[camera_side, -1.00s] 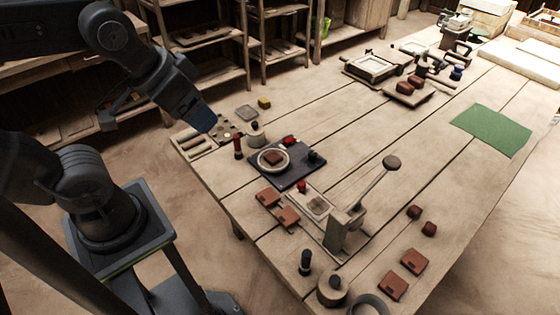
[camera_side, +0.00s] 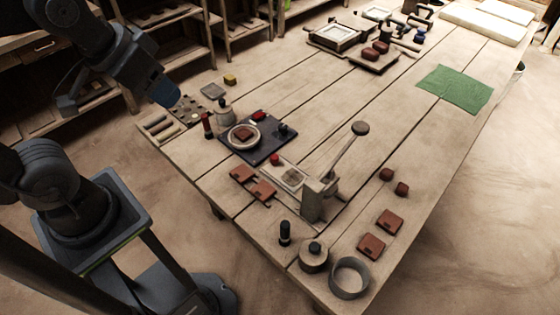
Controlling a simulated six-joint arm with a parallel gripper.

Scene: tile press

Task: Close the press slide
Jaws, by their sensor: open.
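The press (camera_side: 318,198) stands upright near the front of the table. A red knob (camera_side: 275,160) sits at the slide's outer end. My gripper (camera_side: 66,104) hangs at the upper left, out beyond the table's edge. It is small and dark, looks empty, and is well apart from the press and slide.
Brown tiles (camera_side: 251,182) lie left of the slide. A dark board (camera_side: 268,142) with a round white dish lies behind it. A dark post (camera_side: 285,232), a round pot (camera_side: 313,256) and a grey ring (camera_side: 350,278) stand in front. The table's middle is mostly clear.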

